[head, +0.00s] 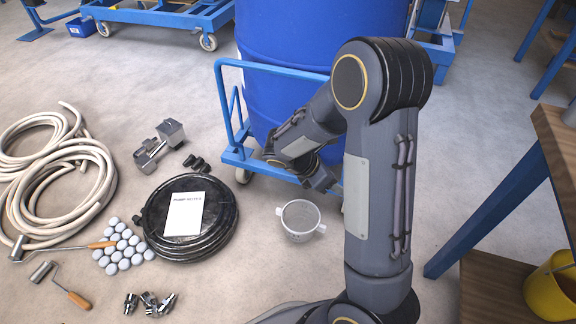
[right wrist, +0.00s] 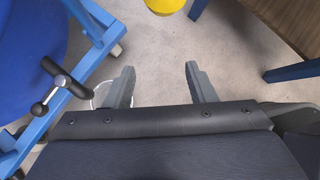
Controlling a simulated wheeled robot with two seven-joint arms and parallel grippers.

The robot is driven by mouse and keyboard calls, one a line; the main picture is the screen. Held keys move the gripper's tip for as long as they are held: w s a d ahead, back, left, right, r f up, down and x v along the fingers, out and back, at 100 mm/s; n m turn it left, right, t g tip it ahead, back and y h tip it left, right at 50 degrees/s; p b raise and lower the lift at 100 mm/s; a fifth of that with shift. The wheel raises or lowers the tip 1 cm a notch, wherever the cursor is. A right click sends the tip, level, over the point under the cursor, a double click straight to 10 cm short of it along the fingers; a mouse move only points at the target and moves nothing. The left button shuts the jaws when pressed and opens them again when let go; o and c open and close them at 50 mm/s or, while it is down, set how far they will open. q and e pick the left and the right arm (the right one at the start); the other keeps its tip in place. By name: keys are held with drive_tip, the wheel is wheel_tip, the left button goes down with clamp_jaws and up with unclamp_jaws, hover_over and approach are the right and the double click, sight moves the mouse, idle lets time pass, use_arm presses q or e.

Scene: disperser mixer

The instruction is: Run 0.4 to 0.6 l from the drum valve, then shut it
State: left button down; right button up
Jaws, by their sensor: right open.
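The blue drum (head: 290,35) stands on a blue wheeled cart (head: 232,152) at top centre in the head view. Its metal valve with a black T-shaped handle (right wrist: 62,84) shows at left in the right wrist view, beside the drum (right wrist: 25,50). A pale two-handled vessel (head: 299,219) stands on the floor in front of the cart. It shows partly behind a finger in the right wrist view (right wrist: 99,96). My right gripper (head: 322,180) is low by the cart, above and right of the vessel. Its fingers (right wrist: 160,82) are open with nothing between them, apart from the valve handle. My left gripper is out of view.
A coiled black hose with a white card (head: 186,213), pale hoses (head: 60,180), grey balls (head: 122,245) and metal fittings (head: 150,302) lie on the floor at left. A wooden bench (head: 556,150) and yellow bucket (head: 552,288) stand at right.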

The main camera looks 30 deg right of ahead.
drive_tip(key=w+f+n+t+h, duration=0.5)
drive_tip(key=w+f+n+h, duration=0.25)
drive_tip(key=w+n, duration=0.45)
drive_tip(key=w+a+f+n+t+y, duration=0.1)
drive_tip(key=w+a+f+n+t, duration=0.25)
drive_tip(key=n, duration=0.35)
drive_tip(key=w+a+f+n+t+y, duration=0.1)
drive_tip(key=w+a+f+n+t, duration=0.15)
drive_tip(key=f+n+t, duration=0.4)
drive_tip(key=shift+n+g+h, duration=0.25)
drive_tip(key=shift+n+g, duration=0.35)
drive_tip(key=shift+n, duration=0.15)
drive_tip(key=x, duration=0.2)
drive_tip(key=r+b+x, duration=0.1)
drive_tip(key=x, duration=0.2)
drive_tip(key=b+x, duration=0.1)
drive_tip(key=x, duration=0.2)
drive_tip(key=shift+r, duration=0.15)
drive_tip(key=shift+a, duration=0.1)
clamp_jaws()
